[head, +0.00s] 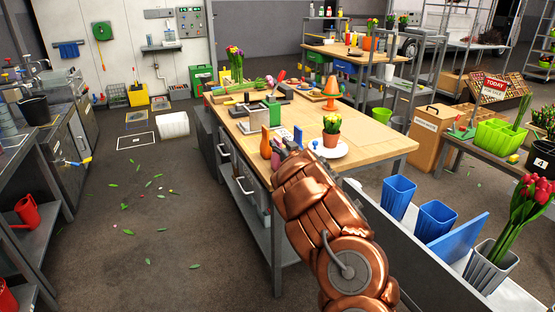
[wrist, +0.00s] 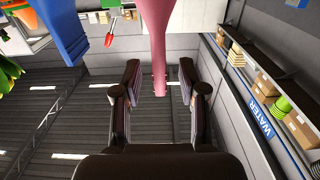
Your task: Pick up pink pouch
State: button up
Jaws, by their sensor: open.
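The pink pouch (wrist: 155,25) shows at the top centre of the wrist view. It is wide at the top and narrows to a thin end between the fingers. In the head view a small pink shape (head: 266,149), which looks like the pouch, stands on the wooden workbench (head: 375,143) near its front edge. My gripper (wrist: 160,70) is open, with one finger on each side of the pouch's narrow part and gaps visible on both sides. In the head view my copper arm hides most of the gripper and what lies just behind it.
A blue object (wrist: 62,30) is left of the pouch in the wrist view. On the bench, an orange item (head: 265,138) and a blue one (head: 298,135) stand close by.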

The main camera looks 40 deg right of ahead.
jog(key=shift+x, duration=1.1)
grip_shut()
